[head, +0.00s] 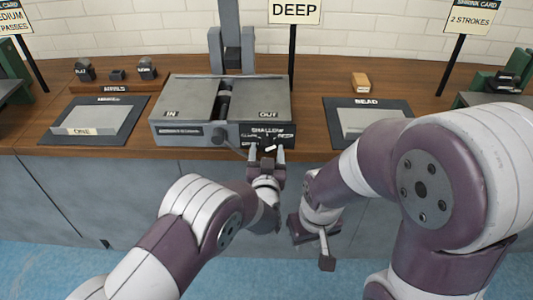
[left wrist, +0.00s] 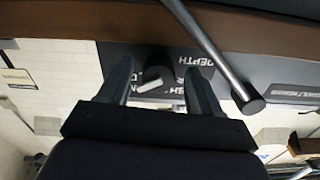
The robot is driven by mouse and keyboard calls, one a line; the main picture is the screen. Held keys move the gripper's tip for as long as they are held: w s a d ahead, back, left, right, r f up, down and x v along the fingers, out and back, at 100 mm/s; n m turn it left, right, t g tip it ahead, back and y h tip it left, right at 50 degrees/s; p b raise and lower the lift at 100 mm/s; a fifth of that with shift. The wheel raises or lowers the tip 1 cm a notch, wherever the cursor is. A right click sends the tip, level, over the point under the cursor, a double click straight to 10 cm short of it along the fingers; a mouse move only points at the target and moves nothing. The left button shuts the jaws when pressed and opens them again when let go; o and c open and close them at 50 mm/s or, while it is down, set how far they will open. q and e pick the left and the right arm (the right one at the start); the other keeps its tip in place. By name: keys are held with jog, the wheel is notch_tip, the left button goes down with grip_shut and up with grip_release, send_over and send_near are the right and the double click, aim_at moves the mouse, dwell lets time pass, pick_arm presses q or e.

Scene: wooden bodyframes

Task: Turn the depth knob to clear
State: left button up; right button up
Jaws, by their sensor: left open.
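The planer-like machine (head: 178,100) stands on the bench, with a dark dial panel (head: 268,130) on its front reading SHALLOW at the top. The depth knob's white pointer bar (head: 270,148) shows low on that panel, slightly tilted; which label it points to is unclear. In the left wrist view the dark round knob (left wrist: 157,74) with its white bar sits between my fingers, partly covering the lettering. My left gripper (head: 266,155) is open, one finger on each side of the knob; contact cannot be told. My right gripper (head: 312,242) hangs low before the bench, away from the machine; its opening is unclear.
A grey crank rod (left wrist: 215,55) passes close beside my left fingers. A DEEP sign (head: 295,11) stands behind the machine. A ONE tray (head: 90,120) lies left, a BEAD tray (head: 368,104) right, and a small wooden block (head: 360,82) behind it.

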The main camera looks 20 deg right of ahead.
pick_arm(q)
jog(key=c, duration=1)
jog(key=shift+c, duration=0.2)
